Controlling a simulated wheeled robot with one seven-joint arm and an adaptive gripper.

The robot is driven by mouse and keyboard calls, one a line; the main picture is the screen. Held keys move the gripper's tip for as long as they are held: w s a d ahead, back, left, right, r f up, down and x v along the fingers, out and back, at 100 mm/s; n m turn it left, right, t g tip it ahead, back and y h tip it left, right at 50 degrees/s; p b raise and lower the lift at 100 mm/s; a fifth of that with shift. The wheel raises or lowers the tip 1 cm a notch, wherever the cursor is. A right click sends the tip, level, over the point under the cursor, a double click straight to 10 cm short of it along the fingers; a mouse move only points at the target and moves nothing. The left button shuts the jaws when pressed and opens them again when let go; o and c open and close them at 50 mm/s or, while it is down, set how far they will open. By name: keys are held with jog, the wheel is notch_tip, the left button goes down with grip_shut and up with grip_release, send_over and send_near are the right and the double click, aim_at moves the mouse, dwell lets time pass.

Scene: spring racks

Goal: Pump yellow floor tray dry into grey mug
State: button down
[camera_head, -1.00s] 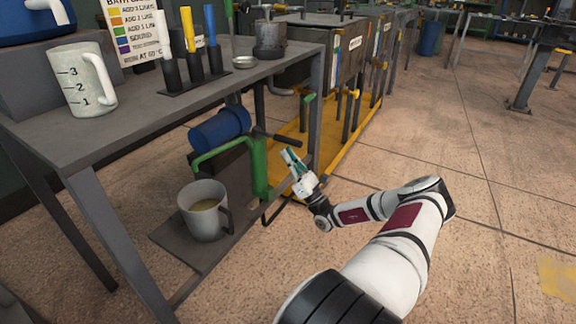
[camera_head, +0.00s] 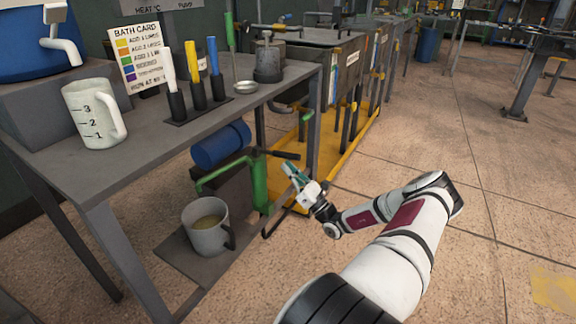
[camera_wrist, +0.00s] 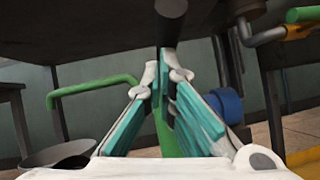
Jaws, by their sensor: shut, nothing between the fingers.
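The green pump (camera_head: 259,182) stands under the bench, with a black handle (camera_head: 284,154) sticking out to the right and a green spout (camera_head: 210,178) to the left. The grey mug (camera_head: 206,238) sits upright on the low shelf below the spout, with yellowish liquid in it. The yellow floor tray (camera_head: 342,160) lies under the tanks; its inside is mostly hidden. My gripper (camera_head: 289,168) is shut and empty, just below the handle's outer end and apparently apart from it. In the wrist view, its teal fingers (camera_wrist: 165,75) point at the pump (camera_wrist: 163,128), with the handle (camera_wrist: 170,8) above.
A blue cylinder (camera_head: 221,145) lies behind the spout. Bench legs (camera_head: 313,130) stand close to the pump. A white jug (camera_head: 92,115), colored sticks in a holder and a bath card (camera_head: 143,57) are on the bench top.

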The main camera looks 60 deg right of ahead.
jog(key=shift+s+r+n+g+y+p, duration=0.1)
jog(key=shift+r+n+g+y+p, duration=0.2)
jog(key=shift+r+g+p, duration=1.55)
jog(key=shift+f+t+p, duration=0.6)
jog(key=shift+f+t, duration=0.05)
jog(key=shift+t, duration=0.2)
jog(key=s+a+f, duration=0.1)
jog(key=s+f, duration=0.7)
jog(key=s, duration=0.2)
jog(key=shift+s+a+b, duration=0.2)
jog(key=shift+b, duration=0.2)
jog(key=shift+r, duration=0.1)
